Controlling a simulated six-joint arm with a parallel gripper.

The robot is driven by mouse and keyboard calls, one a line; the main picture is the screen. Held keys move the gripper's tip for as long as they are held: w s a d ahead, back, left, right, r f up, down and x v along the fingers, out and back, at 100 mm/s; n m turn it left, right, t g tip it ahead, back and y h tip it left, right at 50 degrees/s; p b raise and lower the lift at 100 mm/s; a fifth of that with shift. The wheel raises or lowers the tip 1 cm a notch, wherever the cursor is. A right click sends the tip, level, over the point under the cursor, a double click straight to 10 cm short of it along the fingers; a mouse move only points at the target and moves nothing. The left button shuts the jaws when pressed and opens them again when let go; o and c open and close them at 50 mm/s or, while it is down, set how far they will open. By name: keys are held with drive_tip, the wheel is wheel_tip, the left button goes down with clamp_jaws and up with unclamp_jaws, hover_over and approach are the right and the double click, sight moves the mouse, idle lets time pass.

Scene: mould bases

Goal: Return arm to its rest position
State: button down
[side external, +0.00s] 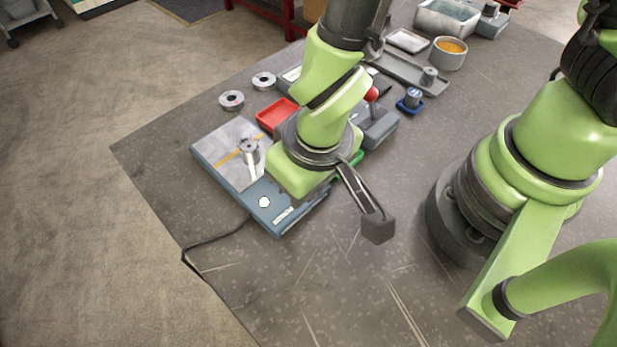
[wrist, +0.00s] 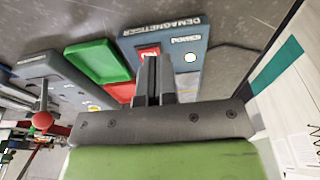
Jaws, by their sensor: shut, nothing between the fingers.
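My gripper (wrist: 152,82) is shut and empty in the wrist view, its dark fingers together and pointing away from the camera. In that view the fingers lie in front of the blue demagnetiser (wrist: 125,32); I cannot tell the gap.
A red tray (side external: 275,113) and two metal rings (side external: 232,99) (side external: 263,81) lie behind the demagnetiser. A green tray (wrist: 98,62) sits beside it. A red-knobbed lever (side external: 371,95), metal trays and an orange-filled pot (side external: 449,53) stand farther back.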

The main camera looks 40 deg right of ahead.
drive_tip(key=w+d+r+m+t, duration=0.35)
drive_tip(key=d+r, duration=0.65)
drive_tip(key=r, duration=0.5)
drive_tip(key=s+d+r+t+y, duration=0.2)
drive_tip(key=s+d+r, duration=0.3)
drive_tip(key=s+r, duration=0.4)
drive_tip(key=shift+d+r, duration=0.35)
drive_tip(key=shift+m, duration=0.25)
